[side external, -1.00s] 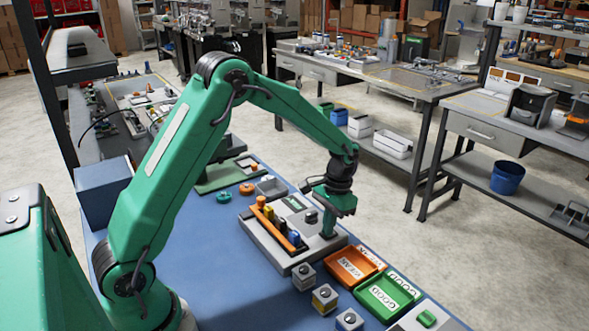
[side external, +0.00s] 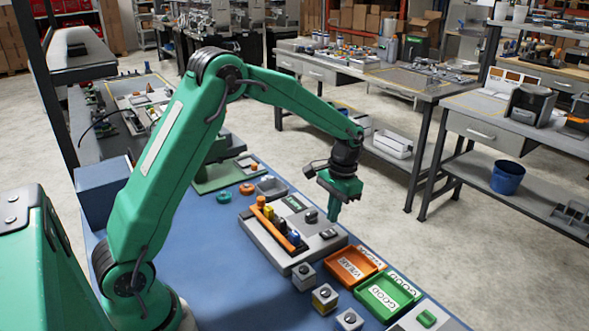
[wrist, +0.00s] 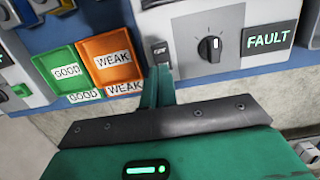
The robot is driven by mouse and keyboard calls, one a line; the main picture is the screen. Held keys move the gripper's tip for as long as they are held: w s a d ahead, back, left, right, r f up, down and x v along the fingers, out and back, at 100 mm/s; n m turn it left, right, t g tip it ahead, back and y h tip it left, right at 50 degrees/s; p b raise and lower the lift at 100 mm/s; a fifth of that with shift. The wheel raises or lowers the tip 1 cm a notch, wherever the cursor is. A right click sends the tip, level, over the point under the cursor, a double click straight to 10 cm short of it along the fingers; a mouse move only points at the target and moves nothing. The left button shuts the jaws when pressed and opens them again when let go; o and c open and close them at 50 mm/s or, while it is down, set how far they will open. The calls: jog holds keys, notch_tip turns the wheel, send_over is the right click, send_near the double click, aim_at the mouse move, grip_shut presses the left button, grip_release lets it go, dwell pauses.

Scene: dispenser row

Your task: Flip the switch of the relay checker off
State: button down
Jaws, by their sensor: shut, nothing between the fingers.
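The relay checker (side external: 273,250) is a grey box on the blue bench in the side external view. In the wrist view its panel (wrist: 187,48) shows a dial and a lit screen reading FAULT. Its small dark switch (wrist: 159,48) is near the panel edge, just beyond my fingertips; I cannot tell its position. It also shows in the side external view (side external: 328,234), at the box's right end. My green gripper (wrist: 158,72) is shut and empty. In the side external view my gripper (side external: 333,219) hangs just above the switch, apparently clear of it.
An orange WEAK tray (side external: 345,273) and a green GOOD tray (side external: 377,304) lie beside the checker. Several small grey blocks, one being (side external: 304,277), stand in front. Coloured relays (side external: 281,231) sit on the checker. The bench edge is close beyond the switch.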

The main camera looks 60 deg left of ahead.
aim_at(325, 234)
notch_tip(325, 234, up, 10)
jog(key=w, duration=0.1)
jog(key=shift+w, duration=0.2)
dwell(0.4)
jog(key=shift+s+a+r, duration=0.15)
jog(key=shift+s, duration=0.35)
jog(key=f, duration=0.4)
jog(key=s+f, duration=0.1)
jog(key=f, duration=0.4)
jog(key=s+f, duration=0.1)
jog(key=f, duration=0.4)
dwell(0.4)
